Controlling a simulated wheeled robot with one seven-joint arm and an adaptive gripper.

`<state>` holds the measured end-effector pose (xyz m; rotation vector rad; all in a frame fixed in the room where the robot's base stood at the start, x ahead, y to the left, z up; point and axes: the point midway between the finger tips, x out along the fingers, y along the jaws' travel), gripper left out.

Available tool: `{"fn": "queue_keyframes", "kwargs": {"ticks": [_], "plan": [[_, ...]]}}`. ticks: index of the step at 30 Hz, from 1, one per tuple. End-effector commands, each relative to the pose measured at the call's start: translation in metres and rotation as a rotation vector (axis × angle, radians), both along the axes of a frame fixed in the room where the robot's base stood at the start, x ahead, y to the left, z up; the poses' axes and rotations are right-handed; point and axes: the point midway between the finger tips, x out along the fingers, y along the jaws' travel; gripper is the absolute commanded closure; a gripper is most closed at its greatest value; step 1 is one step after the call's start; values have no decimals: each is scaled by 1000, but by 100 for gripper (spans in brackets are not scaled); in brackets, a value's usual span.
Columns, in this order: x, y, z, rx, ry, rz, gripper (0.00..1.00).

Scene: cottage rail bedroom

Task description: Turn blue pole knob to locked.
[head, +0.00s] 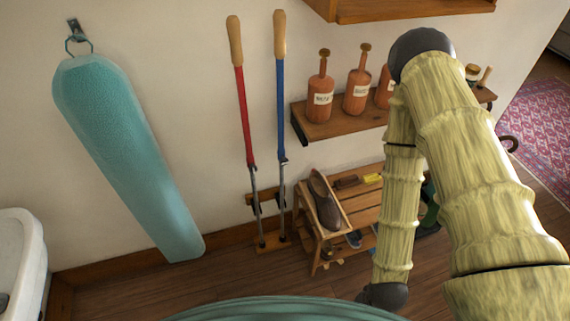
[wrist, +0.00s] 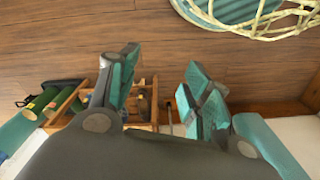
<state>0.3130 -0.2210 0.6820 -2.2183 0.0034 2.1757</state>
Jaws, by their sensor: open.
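The blue pole (head: 281,95) stands upright against the wall, with a wooden grip on top and a grey metal lower section. A small dark collar or knob (head: 283,161) sits where the blue tube meets the metal. It is too small to tell whether it is locked. A red pole (head: 243,115) with a similar collar stands to its left. My gripper (wrist: 160,62) is open and empty in the wrist view, its teal fingers apart over the floor. It is not visible in the head view. I cannot make out the blue knob in the wrist view.
A teal ironing board (head: 130,150) hangs left of the poles. A shelf (head: 345,124) with orange bottles and a wooden shoe rack (head: 358,205) stand right of them. A white basin (head: 20,260) is at far left. Open wooden floor (wrist: 60,45) shows below my gripper.

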Motion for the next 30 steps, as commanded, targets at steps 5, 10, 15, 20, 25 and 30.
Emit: {"fn": "queue_keyframes", "kwargs": {"ticks": [5,10,15,20,25,30], "plan": [[38,33,-35,79,-111,56,52],[90,74,-56,164,-270,127,52],[143,111,-64,230,-441,187,52],[193,140,-62,275,-614,233,52],[245,165,-50,302,-806,268,52],[294,182,-29,307,-1002,288,52]]}}
